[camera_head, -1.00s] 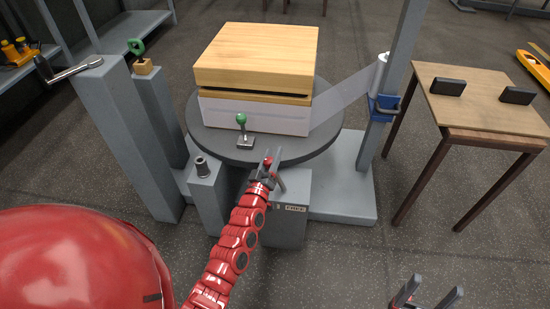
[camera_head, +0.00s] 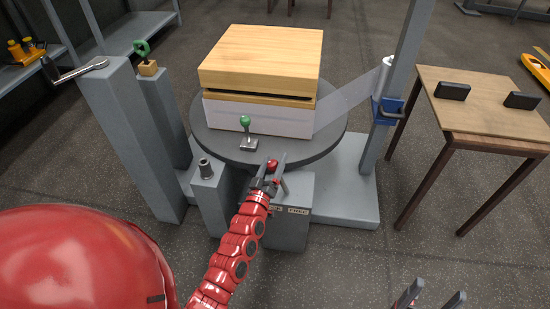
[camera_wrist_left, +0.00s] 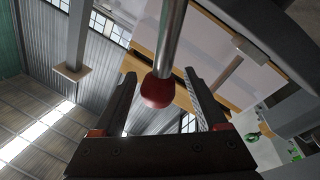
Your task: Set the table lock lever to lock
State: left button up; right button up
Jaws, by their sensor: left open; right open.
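The lever with a red knob (camera_head: 272,165) stands at the front of the round table, above a grey box (camera_head: 290,230) with small labels on its face. My left gripper (camera_head: 273,170) is open around the red knob. In the left wrist view, the red knob (camera_wrist_left: 158,90) and its metal rod show between the two spread fingers (camera_wrist_left: 160,108); I cannot tell whether they touch it. My right gripper (camera_head: 430,300) is open and empty at the bottom edge, partly cut off.
The round dark table (camera_head: 215,140) carries a wrapped box with a wooden top (camera_head: 260,60) and a green-knobbed lever (camera_head: 246,124). A grey post (camera_head: 400,80) with a film roll stands right. A wooden side table (camera_head: 480,110) stands further right. A crank (camera_head: 75,70) tops a left post.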

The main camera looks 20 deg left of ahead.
pick_arm(q)
jog(key=s+d+f+p, duration=0.1)
jog(key=s+f+p, duration=0.1)
jog(key=s, duration=1.3)
jog(key=shift+s+d+f, duration=0.15)
jog(key=shift+s+d, duration=0.1)
jog(key=shift+d, duration=0.1)
